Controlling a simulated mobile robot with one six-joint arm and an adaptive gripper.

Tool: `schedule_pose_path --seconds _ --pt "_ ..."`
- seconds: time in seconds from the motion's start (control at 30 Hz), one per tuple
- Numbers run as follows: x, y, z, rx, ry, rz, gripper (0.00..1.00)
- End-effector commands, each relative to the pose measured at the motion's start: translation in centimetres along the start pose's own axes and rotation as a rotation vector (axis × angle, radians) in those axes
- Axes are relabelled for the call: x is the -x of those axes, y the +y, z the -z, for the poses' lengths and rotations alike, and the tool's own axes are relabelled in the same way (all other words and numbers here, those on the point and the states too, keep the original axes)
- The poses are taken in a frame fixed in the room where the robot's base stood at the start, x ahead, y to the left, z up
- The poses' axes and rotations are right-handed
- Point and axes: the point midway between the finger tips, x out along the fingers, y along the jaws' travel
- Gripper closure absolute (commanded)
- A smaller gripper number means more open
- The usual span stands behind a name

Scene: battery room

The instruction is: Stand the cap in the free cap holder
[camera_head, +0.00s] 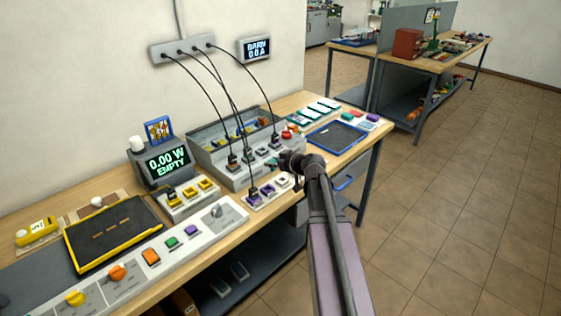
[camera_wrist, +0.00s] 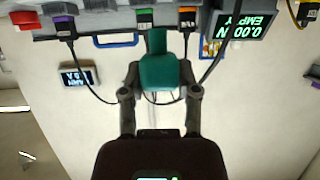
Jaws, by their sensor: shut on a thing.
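My gripper (camera_wrist: 160,85) is shut on a teal cap-like piece (camera_wrist: 158,72), which sits between its fingers in the wrist view. In the head view my gripper (camera_head: 287,161) is above the right part of the bench, and only a small bit of teal (camera_head: 272,167) shows beside it. A pale holder strip (camera_head: 259,203) with purple pieces lies just below the gripper. Its right end is pale, and I cannot tell if that place is empty. Another pale holder (camera_head: 178,214) with yellow pieces stands to the left.
A grey cabled console (camera_head: 199,153) stands behind the gripper. A display (camera_head: 166,162) reading 0.00 W EMPTY is to its left. A control panel (camera_head: 200,231) runs along the front edge. A blue tray (camera_head: 337,137) lies to the right. The floor at right is clear.

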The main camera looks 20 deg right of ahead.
Motion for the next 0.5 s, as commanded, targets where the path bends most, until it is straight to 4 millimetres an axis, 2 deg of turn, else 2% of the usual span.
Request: schedule_pose_path --seconds 0.27,0.5 --pt "-1.1 1.6 -0.8 -0.003 0.000 -0.008 0.87" --pt "-2.5 4.3 -2.1 -0.009 0.000 -0.022 0.87"
